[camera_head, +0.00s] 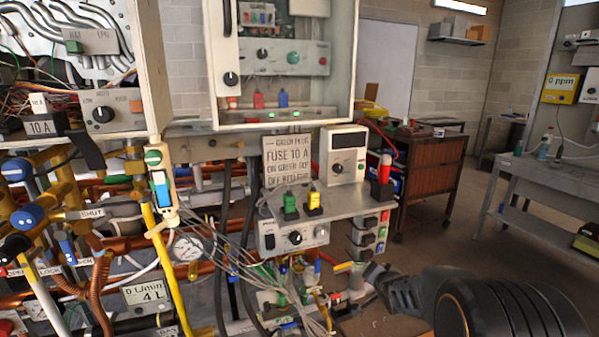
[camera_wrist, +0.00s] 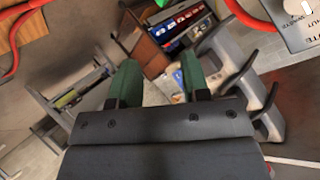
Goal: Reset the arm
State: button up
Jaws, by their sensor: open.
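My gripper (camera_wrist: 160,85) shows in the wrist view with its two green fingers spread apart. It is open, and nothing sits between the fingers. In the head view, my dark arm reaches in at the lower right, below and to the right of the small shelf (camera_head: 345,203). The fingers cannot be made out clearly in that view.
The heater panel with copper pipes (camera_head: 110,245) and hanging wires fills the left. A fuse sign (camera_head: 287,158) and a white meter (camera_head: 343,155) stand by the shelf. A brown cabinet (camera_head: 428,180) and a grey bench (camera_head: 545,185) stand to the right, with open floor between them.

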jog(key=s+a+r+n+g+p, duration=0.3)
jog(key=s+r+p, duration=0.4)
jog(key=s+r, duration=0.3)
jog(key=s+a+r+n+g+p, duration=0.2)
jog(key=s+r+n+g+p, duration=0.2)
jog(key=s+r+p, duration=0.3)
jog(key=s+r+g, duration=0.1)
jog(key=s+r, duration=0.3)
jog(key=s, duration=0.6)
jog(key=shift+s+a+r+n, duration=0.15)
jog(key=shift+a+r+n, duration=0.15)
jog(key=shift+a+n, duration=0.1)
